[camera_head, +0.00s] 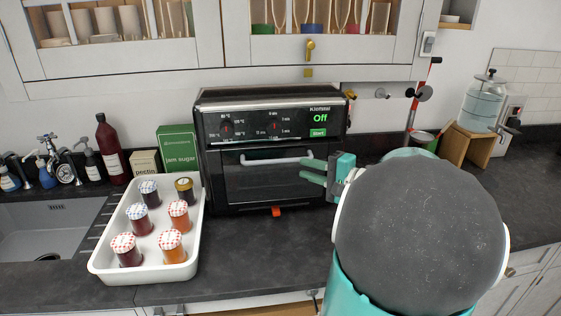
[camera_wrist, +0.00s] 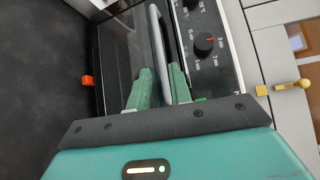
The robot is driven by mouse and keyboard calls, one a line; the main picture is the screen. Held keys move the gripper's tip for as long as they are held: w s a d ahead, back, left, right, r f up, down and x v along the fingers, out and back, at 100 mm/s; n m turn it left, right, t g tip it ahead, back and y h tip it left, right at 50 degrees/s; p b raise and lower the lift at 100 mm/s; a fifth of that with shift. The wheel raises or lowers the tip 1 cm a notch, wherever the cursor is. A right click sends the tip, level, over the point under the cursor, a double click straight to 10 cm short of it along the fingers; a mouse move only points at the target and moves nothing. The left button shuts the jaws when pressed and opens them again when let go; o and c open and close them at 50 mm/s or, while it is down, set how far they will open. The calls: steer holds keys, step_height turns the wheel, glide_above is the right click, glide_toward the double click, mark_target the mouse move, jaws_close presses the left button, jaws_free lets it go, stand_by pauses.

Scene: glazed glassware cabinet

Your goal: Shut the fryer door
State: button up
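The black fryer (camera_head: 270,107) stands on the dark counter, its lit panel reading "Off" and "Start". Its glass door (camera_head: 262,185) is upright against the front; I cannot tell whether a small gap remains at its top edge. The pale bar handle (camera_head: 270,161) runs across the upper door. My gripper (camera_head: 305,170) is at the handle's right end, its green fingers apart. In the wrist view my gripper (camera_wrist: 160,72) has one finger on each side of the handle (camera_wrist: 157,40); contact is not clear. My forearm covers the counter to the right.
A white tray (camera_head: 100,262) of several jars stands left of the fryer, beside a green jam sugar box (camera_head: 178,147). An orange tab (camera_head: 276,211) sits at the fryer's lower front edge. Glazed cabinets (camera_head: 180,45) hang above. The counter before the fryer is clear.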

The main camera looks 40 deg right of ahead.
mark_target(283, 161)
steer(key=x, duration=0.9)
steer(key=shift+w, duration=0.25)
jaws_close()
